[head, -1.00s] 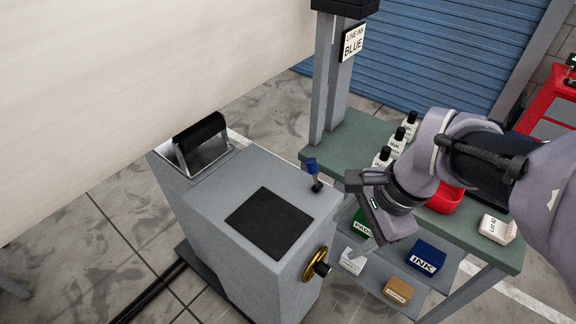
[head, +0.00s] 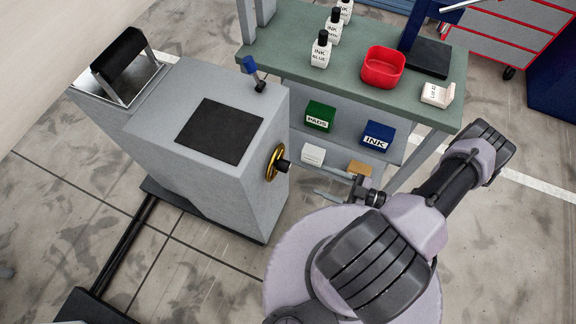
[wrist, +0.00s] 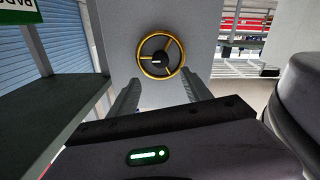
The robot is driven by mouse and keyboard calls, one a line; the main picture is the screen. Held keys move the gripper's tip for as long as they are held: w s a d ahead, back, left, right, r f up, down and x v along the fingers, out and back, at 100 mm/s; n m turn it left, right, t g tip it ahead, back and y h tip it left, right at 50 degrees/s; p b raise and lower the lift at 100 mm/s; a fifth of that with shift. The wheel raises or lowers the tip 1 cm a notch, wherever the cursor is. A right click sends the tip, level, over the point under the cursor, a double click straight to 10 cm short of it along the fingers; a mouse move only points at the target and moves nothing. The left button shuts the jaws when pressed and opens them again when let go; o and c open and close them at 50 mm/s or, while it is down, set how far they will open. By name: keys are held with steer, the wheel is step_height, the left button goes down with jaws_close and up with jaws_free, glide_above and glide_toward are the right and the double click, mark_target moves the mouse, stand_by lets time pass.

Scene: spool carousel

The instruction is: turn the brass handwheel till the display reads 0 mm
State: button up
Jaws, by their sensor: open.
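The brass handwheel (head: 275,162) is on the right side of the grey machine cabinet (head: 235,205), with a dark knob sticking out of it. In the wrist view the handwheel (wrist: 160,56) shows nearly face on, with a gold rim, spokes and a dark hub. My gripper (wrist: 160,92) is open and empty, its two fingers pointing at the cabinet side below and either side of the wheel, apart from it. In the head view my gripper (head: 335,193) is small, to the right of the wheel and a little lower. No display reading is visible.
A green bench (head: 290,62) stands behind, with ink bottles (head: 320,50), a red bowl (head: 383,67) and a white box (head: 437,95). Boxes fill its lower shelf (head: 400,150). A lever with a blue knob (head: 249,65) stands on the cabinet.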

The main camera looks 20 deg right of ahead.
mark_target(288, 168)
steer(key=b+x, duration=0.1)
steer(key=x, duration=1.1)
steer(key=shift+w+a+f, duration=0.1)
steer(key=shift+a, duration=0.1)
jaws_close()
